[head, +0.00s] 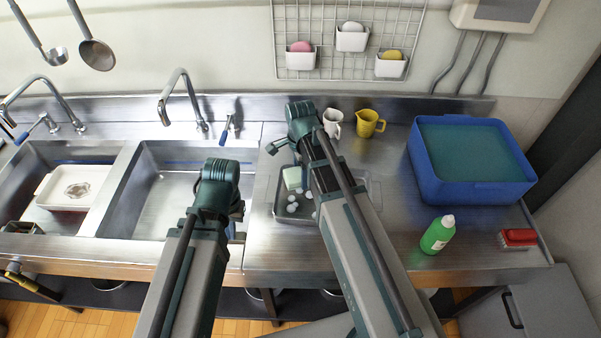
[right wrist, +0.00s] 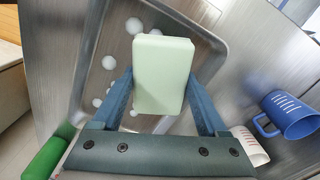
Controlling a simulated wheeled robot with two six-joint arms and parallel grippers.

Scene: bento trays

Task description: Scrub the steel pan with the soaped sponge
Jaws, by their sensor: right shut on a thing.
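The steel pan (head: 281,214) is a shallow metal tray on the counter right of the sinks, partly hidden by my right arm. Several white foam blobs (head: 292,208) lie in it. The pale green sponge (head: 292,177) shows over the pan in the head view. In the right wrist view my right gripper (right wrist: 164,88) is shut on the sponge (right wrist: 163,72), with the pan (right wrist: 108,45) and foam behind it. I cannot tell whether the sponge touches the pan. My left gripper (head: 238,208) is over the right sink's edge; its fingers are mostly hidden.
A white cup (head: 333,123) and yellow jug (head: 368,123) stand behind the pan. A blue tub (head: 470,190), green bottle (head: 437,235) and red brush (head: 518,237) are to the right. Two sinks lie left; the left holds a white tray (head: 75,187).

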